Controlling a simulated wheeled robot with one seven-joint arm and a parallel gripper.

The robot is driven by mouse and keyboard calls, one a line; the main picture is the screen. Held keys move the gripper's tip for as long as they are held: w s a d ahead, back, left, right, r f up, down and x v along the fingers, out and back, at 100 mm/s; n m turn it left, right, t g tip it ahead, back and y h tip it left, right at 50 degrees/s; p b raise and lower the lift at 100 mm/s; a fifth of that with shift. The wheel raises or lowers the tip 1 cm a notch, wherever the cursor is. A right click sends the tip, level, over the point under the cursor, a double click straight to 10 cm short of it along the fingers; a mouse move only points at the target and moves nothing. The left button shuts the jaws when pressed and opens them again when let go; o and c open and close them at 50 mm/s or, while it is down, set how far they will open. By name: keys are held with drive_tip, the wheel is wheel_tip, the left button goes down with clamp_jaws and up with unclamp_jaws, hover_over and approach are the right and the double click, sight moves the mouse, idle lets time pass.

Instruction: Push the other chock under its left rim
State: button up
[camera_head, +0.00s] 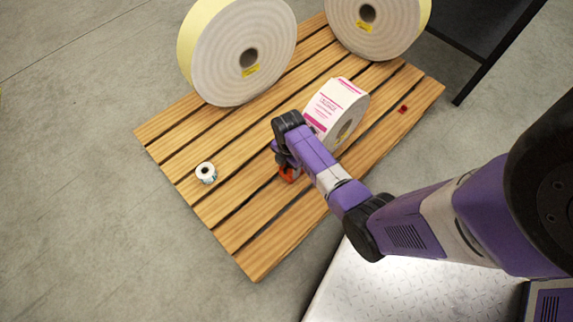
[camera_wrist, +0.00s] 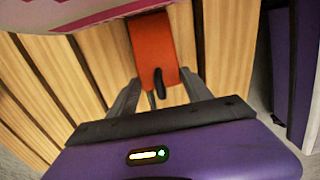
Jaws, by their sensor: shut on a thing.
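An orange chock (camera_wrist: 150,42) is in the wrist view, its dark tab (camera_wrist: 158,84) between the fingers of my gripper (camera_wrist: 162,92). The gripper is shut on this chock, low over the pallet. In the head view the chock (camera_head: 288,174) is partly hidden by my arm, near the lower left side of the white label roll (camera_head: 331,101) with pink print. The roll stands on its rim; its lower left is hidden by my gripper. Its edge (camera_wrist: 85,12) crosses the top of the wrist view. I cannot tell whether chock and roll touch. A small red chock (camera_head: 402,109) lies apart, right of the roll.
The wooden slatted pallet (camera_head: 235,232) bears everything, with gaps between slats. Two big rolls stand at the back, one left (camera_head: 222,60) and one right (camera_head: 350,30). A small roll (camera_head: 205,172) stands at the left. A dark-framed table (camera_head: 487,60) is beyond the right edge.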

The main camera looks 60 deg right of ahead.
drive_tip(key=o, duration=1.4)
drive_tip(key=shift+o, duration=0.2)
wheel_tip(320, 180, up, 8)
drive_tip(key=p, duration=0.4)
drive_tip(key=shift+f, duration=0.1)
